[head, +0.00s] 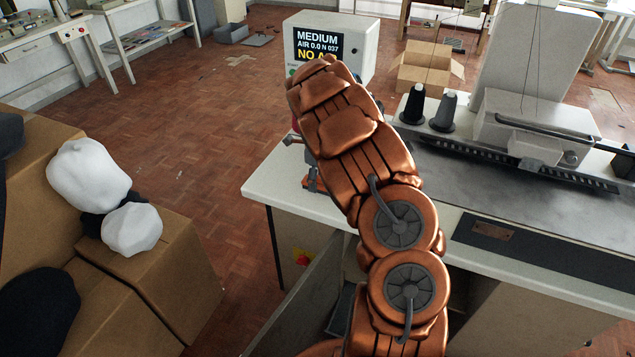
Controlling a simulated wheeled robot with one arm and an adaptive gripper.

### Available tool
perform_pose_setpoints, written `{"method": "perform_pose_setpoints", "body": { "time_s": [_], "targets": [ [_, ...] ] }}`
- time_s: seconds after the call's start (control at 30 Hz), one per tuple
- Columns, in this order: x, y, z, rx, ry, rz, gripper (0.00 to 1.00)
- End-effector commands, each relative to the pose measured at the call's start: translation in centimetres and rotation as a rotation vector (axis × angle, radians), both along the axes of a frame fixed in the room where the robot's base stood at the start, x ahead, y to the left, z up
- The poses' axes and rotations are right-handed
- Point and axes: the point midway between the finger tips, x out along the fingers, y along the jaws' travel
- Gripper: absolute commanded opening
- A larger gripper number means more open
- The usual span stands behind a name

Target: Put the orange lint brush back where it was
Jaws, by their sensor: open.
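My gripper (301,160) is mostly hidden behind the arm. Only small dark grey parts of it show at the arm's left side, over the table's left end, spread apart. I see nothing held between them, though most of the space there is hidden.
A grey sewing machine (530,125) stands on the table's right, with black (413,106) and grey (443,113) thread cones beside it. A white display box (330,45) is behind. Cardboard boxes (165,265) with white bundles (88,174) stand left. Floor between is clear.

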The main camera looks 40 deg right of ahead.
Motion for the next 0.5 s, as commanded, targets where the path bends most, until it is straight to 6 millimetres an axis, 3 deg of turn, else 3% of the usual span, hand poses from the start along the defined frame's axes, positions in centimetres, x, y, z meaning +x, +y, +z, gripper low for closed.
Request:
{"method": "perform_pose_setpoints", "body": {
  "time_s": [0.5],
  "targets": [
    [0.1,0.0,9.0,0.0,-0.002,0.001,0.65]
  ]
}}
